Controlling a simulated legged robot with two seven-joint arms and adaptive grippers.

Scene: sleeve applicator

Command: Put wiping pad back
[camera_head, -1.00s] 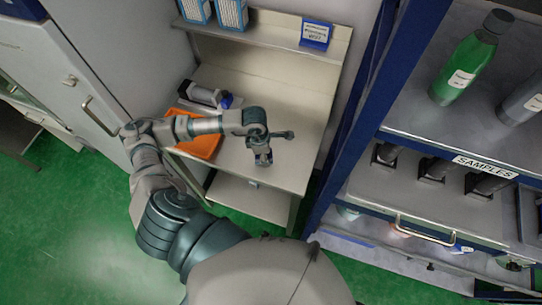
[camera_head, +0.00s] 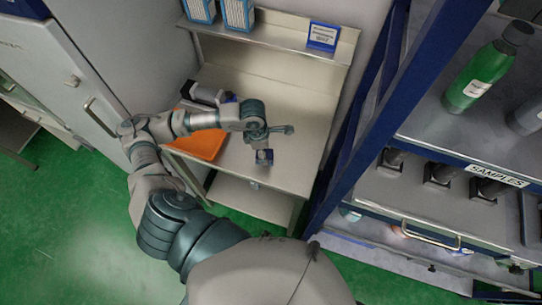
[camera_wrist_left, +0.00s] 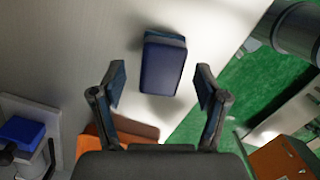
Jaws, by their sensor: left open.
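The wiping pad, a small dark blue block with a lighter blue-grey layer, appears to lie on the pale bench top in the left wrist view (camera_wrist_left: 163,67). It is also partly visible in the head view (camera_head: 264,157), just below my left gripper (camera_head: 277,131). In the wrist view the two fingers are spread wide on either side of the pad's near part, with a gap on each side. Nothing is held. My right gripper is not in view.
An orange tray (camera_head: 203,148) lies to the left on the bench (camera_head: 298,160), partly under my arm. A grey and dark blue device (camera_head: 207,93) stands behind it. A shelf with a blue sign (camera_head: 322,36) is above. A blue-framed rack (camera_head: 352,140) stands to the right.

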